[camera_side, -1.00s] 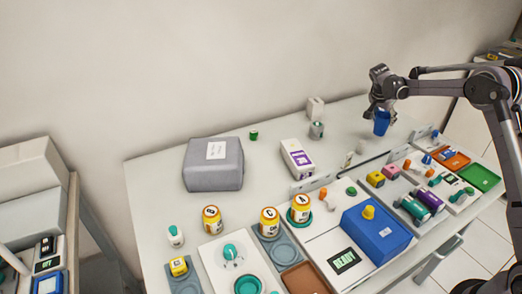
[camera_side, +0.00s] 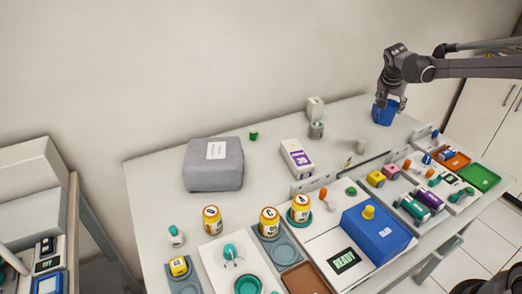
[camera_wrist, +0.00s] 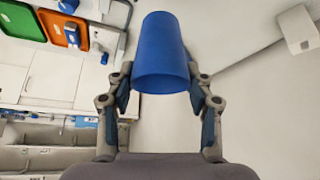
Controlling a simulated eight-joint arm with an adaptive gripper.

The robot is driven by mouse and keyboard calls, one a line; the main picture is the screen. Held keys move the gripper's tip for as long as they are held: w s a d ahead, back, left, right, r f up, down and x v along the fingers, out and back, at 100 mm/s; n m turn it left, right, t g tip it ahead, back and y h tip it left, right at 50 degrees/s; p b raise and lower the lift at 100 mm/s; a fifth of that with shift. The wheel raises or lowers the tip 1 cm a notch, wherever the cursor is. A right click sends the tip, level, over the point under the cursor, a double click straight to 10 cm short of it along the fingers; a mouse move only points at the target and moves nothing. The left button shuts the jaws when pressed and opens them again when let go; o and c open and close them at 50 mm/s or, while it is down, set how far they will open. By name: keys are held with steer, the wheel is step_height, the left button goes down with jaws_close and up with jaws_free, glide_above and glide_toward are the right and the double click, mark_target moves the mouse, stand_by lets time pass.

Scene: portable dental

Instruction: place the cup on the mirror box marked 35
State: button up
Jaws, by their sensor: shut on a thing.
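The blue cup (camera_side: 386,113) is between the fingers of my gripper (camera_side: 389,101), held in the air over the back right of the table in the side view. In the wrist view the cup (camera_wrist: 160,55) fills the space between both fingers of my gripper (camera_wrist: 159,80), which are shut on its sides. A white box with a purple label (camera_side: 297,158) lies on the table well to the left of the cup. Its marking is too small to read, so I cannot tell if it is the box marked 35.
A grey covered case (camera_side: 213,178) stands left of the white box. A small white block (camera_side: 315,108) and a grey-green jar (camera_side: 316,130) are behind it. A blue box (camera_side: 376,232), coloured trays and several bottles crowd the front. Bare table lies between jar and cup.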

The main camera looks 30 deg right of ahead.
steer(key=w+a+r+n+t+y, duration=0.1)
steer(key=w+a+r+n, duration=0.1)
steer(key=a, duration=0.7)
steer(key=w+a+r+n+t, duration=0.1)
steer(key=a+n, duration=0.1)
steer(key=a, duration=0.8)
glide_above(297, 152)
step_height(297, 152, down, 7)
steer(key=shift+s+a+f, duration=0.1)
steer(key=shift+f, duration=1.85)
steer(key=shift+f, duration=0.15)
steer(key=o, duration=0.8)
steer(key=shift+o, duration=0.2)
